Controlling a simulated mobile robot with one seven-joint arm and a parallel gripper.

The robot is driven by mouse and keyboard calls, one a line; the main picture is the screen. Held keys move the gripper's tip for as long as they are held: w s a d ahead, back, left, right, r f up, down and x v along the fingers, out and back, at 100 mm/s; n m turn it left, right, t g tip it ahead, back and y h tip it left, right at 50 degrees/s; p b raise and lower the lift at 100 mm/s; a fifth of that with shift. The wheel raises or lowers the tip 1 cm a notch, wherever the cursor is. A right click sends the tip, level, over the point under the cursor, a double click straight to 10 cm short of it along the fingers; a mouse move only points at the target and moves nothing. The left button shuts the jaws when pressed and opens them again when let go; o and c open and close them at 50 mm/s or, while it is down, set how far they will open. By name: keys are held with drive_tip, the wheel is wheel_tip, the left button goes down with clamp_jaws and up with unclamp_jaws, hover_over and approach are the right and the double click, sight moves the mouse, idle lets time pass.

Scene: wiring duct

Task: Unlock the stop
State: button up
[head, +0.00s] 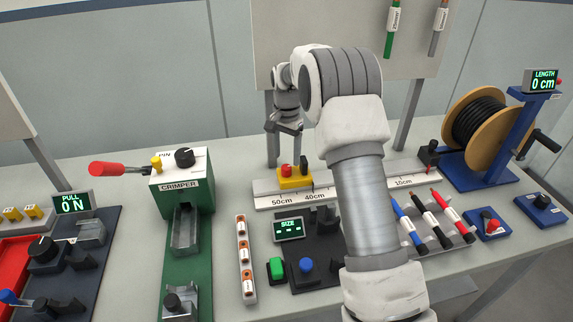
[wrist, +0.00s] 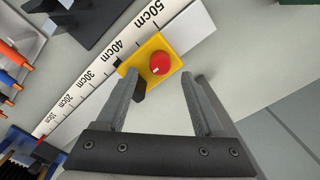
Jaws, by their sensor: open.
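The stop is a yellow block (head: 294,178) on the white ruler rail (head: 268,202), between the 50cm and 40cm marks. It carries a red knob (head: 287,170) with a small white mark, and a dark piece at its side. In the wrist view the yellow block (wrist: 146,58) and red knob (wrist: 160,64) lie just beyond the fingertips. My gripper (wrist: 160,82) is open and empty, with one finger on each side of the knob's line; the left finger overlaps the block's edge in the picture. In the head view my gripper (head: 284,128) is above the stop, apart from it.
A green crimper (head: 183,185) stands left of the rail. A size display (head: 288,229) and a dark fixture with a blue knob (head: 306,265) lie in front. A board stands behind.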

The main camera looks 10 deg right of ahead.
sight(286, 166)
drive_tip(key=shift+f, duration=1.95)
clamp_jaws()
